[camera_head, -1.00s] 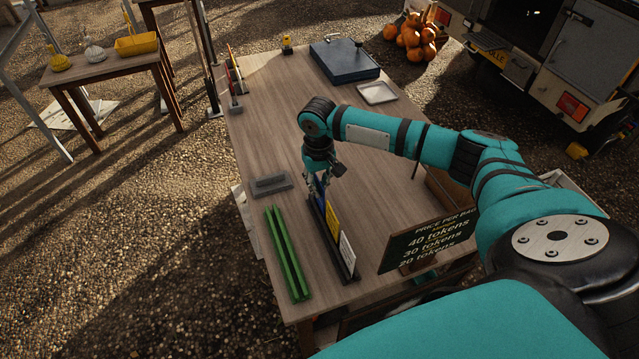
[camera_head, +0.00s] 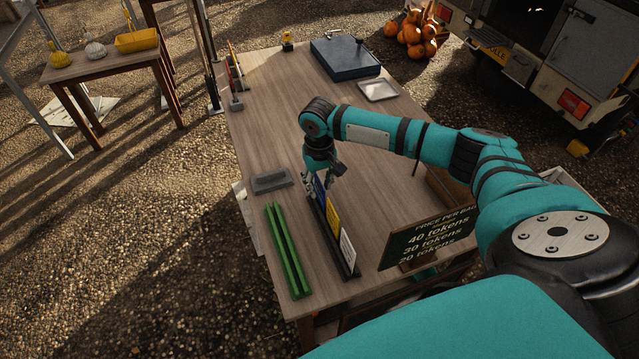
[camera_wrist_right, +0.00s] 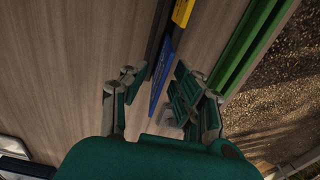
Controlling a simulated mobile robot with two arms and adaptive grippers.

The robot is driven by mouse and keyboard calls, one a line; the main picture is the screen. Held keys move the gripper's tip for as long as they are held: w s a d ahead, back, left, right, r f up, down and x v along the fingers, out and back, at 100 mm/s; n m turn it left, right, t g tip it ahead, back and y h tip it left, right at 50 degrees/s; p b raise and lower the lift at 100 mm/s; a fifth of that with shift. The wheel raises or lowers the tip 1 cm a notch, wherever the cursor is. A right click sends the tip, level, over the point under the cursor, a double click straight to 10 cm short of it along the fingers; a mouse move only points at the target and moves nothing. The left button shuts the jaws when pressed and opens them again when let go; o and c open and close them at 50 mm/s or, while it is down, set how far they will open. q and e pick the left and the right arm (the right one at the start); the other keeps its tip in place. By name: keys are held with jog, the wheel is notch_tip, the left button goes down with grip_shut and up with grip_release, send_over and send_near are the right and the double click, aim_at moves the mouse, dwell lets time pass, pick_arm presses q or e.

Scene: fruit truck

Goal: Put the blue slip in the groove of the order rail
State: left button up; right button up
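The blue slip (camera_head: 319,187) stands at the far end of a dark rail (camera_head: 349,267), in line with a yellow slip (camera_head: 333,219) and a white slip (camera_head: 348,250). In the right wrist view the blue slip (camera_wrist_right: 163,72) lies between the spread fingers of my right gripper (camera_wrist_right: 156,85), with visible gaps on both sides. My right gripper (camera_head: 320,187) is open around it, low over the table. The slip's lower edge in the groove is too small to see clearly. My left gripper is out of view.
A green grooved rail (camera_head: 287,250) and a grey block-like holder (camera_head: 270,181) lie left of the dark rail. A price sign (camera_head: 430,238) stands to the right. A blue case (camera_head: 345,58) and pale tray (camera_head: 377,90) sit far back. The table's middle is clear.

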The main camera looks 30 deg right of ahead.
notch_tip(320, 180, up, 11)
jog(key=shift+f+b, duration=0.2)
jog(key=shift+b, duration=0.75)
jog(key=shift+r, duration=0.7)
jog(key=shift+f, duration=0.1)
